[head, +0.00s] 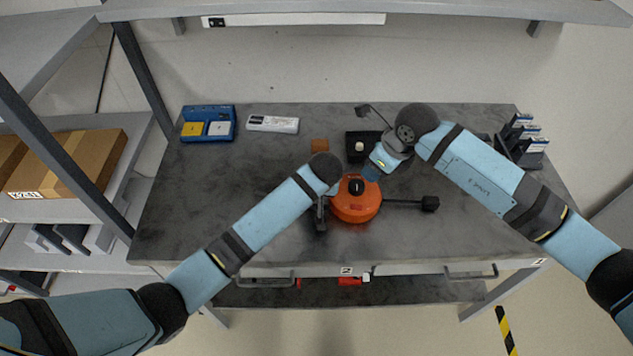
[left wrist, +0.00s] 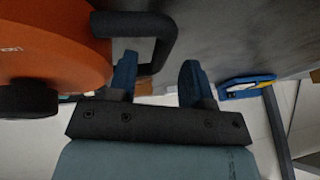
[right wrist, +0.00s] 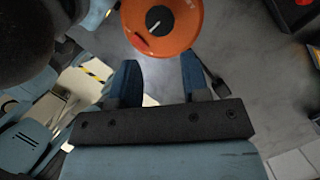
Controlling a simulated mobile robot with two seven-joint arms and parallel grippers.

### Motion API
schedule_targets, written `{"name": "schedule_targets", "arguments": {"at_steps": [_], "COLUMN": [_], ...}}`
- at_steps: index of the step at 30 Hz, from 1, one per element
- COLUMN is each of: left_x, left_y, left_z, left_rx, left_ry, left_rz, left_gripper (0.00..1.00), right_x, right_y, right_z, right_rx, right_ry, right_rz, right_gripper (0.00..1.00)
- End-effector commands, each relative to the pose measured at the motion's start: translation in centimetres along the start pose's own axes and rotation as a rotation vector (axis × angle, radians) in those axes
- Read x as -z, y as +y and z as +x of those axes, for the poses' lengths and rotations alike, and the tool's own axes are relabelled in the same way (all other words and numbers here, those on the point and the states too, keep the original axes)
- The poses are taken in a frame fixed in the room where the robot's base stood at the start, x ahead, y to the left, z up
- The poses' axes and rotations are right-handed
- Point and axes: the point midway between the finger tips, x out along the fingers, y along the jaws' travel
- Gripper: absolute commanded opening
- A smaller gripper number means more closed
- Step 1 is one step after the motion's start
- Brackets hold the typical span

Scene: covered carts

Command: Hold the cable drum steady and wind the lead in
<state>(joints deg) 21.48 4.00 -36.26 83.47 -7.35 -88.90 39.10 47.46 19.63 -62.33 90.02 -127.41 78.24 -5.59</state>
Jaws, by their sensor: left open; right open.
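The orange cable drum (head: 352,206) stands on the grey table near its front edge, with a black knob (head: 356,187) on top and a black handle (head: 320,216) at its left side. A dark lead (head: 400,202) runs right from it to a black plug (head: 430,204). My left gripper (left wrist: 157,78) is open, and the handle's bar (left wrist: 160,40) appears between its fingers; in the head view my arm mostly hides it. My right gripper (head: 371,172) is open just above and behind the drum. In the right wrist view, the drum (right wrist: 180,30) lies beyond its empty fingers.
A black box with a white knob (head: 353,154) and a small brown block (head: 319,146) sit behind the drum. A blue case (head: 208,112) and a white box (head: 272,124) are at back left. A rack (head: 532,158) stands at right. A shelf (head: 440,12) hangs above.

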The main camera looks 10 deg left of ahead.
Motion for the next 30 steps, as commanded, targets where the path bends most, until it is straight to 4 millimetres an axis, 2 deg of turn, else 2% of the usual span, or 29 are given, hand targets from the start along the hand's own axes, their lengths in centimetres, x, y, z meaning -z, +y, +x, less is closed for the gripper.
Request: {"name": "schedule_targets", "arguments": {"at_steps": [6,16,17,22,26,29,30], "left_x": [0.0,0.0,0.0,0.0,0.0,0.0,0.0], "left_y": [0.0,0.1,0.0,0.0,0.0,0.0,0.0], "left_z": [2.0,2.4,2.4,2.4,2.4,2.4,2.4], "left_rx": [0.000,-0.001,-0.001,-0.001,-0.001,-0.001,0.000], "left_ry": [0.000,0.000,0.000,0.000,0.000,0.000,0.000], "left_rz": [0.000,0.000,0.000,0.000,0.000,0.000,0.000], "left_gripper": [0.46,0.46,0.41,0.02,0.00,0.00,0.00], "right_x": [0.0,0.0,0.0,0.0,0.0,-0.4,-0.9], "right_y": [0.0,0.0,0.0,0.0,0.0,0.0,0.1], "right_z": [0.0,0.0,0.0,0.0,0.0,-0.1,-0.3], "right_rx": [0.000,0.000,0.000,0.000,0.000,-0.008,-0.017], "right_ry": [0.000,0.000,0.000,0.000,0.000,-0.016,-0.038], "right_rz": [0.000,0.000,0.000,0.000,0.000,-0.002,-0.005], "right_gripper": [0.43,0.43,0.43,0.43,0.45,0.68,0.69]}}
